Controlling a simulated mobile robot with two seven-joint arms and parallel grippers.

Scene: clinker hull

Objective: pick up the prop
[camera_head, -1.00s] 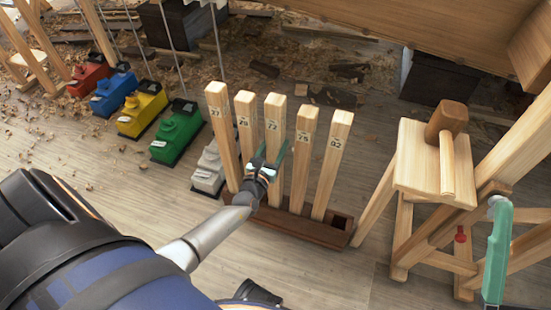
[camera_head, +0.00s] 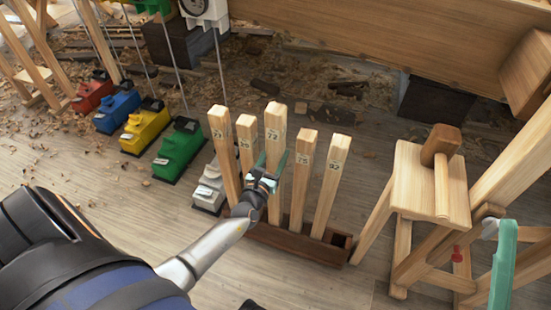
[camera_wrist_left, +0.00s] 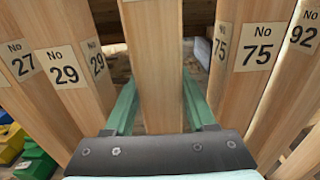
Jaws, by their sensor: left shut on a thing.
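The prop (camera_head: 275,130), a pale square wooden post labelled 72, is the middle one in a row of several numbered posts. In the left wrist view, the prop (camera_wrist_left: 155,65) stands between the two fingers (camera_wrist_left: 160,108), roughly upright.
Posts 29 (camera_head: 247,140) and 75 (camera_head: 303,165) stand close on either side in the dark wooden rack (camera_head: 300,244). A wooden stand with a mallet (camera_head: 440,146) is at right. Colored blocks (camera_head: 143,125) line the left. A large timber (camera_head: 400,40) crosses the top.

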